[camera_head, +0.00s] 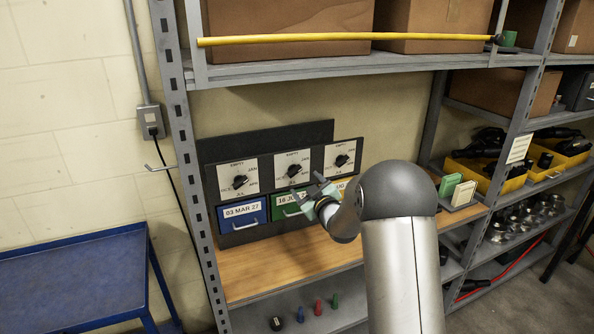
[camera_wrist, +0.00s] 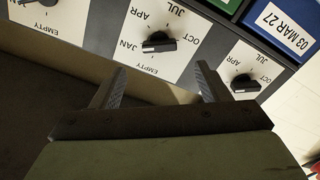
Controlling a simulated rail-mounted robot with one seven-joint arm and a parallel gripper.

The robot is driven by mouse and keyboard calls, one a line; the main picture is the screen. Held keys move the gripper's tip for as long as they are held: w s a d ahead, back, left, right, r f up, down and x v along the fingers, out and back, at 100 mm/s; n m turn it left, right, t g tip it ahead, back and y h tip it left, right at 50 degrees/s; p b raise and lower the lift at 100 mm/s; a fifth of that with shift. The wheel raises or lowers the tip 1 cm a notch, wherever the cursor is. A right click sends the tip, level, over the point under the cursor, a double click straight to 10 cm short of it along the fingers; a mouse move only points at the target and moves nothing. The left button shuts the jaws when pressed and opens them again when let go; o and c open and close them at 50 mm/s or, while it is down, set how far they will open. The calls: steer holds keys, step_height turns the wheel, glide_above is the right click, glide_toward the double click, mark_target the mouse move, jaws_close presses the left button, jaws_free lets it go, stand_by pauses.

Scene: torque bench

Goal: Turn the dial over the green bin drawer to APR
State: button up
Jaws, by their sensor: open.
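The dial (camera_head: 294,170) over the green bin drawer is the middle of three, with a black knob on a white plate. My gripper (camera_head: 308,187) is open and empty in front of the drawer. In the wrist view, its fingers (camera_wrist: 161,76) point toward the middle dial, apart, with the knob between their lines.
The left dial (camera_head: 240,182) is over the blue drawer (camera_head: 242,213), labelled 03 MAR 27. The right dial (camera_head: 341,160) is over the yellow drawer, mostly hidden by my arm. A wooden shelf (camera_head: 262,272) lies below. A blue table (camera_head: 72,285) stands at left.

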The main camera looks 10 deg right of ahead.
mark_target(296, 173)
steer(key=p+x, duration=0.2)
steer(key=x, duration=0.6)
steer(key=shift+d, duration=0.1)
steer(key=shift+c, duration=0.3)
steer(key=c, duration=0.9)
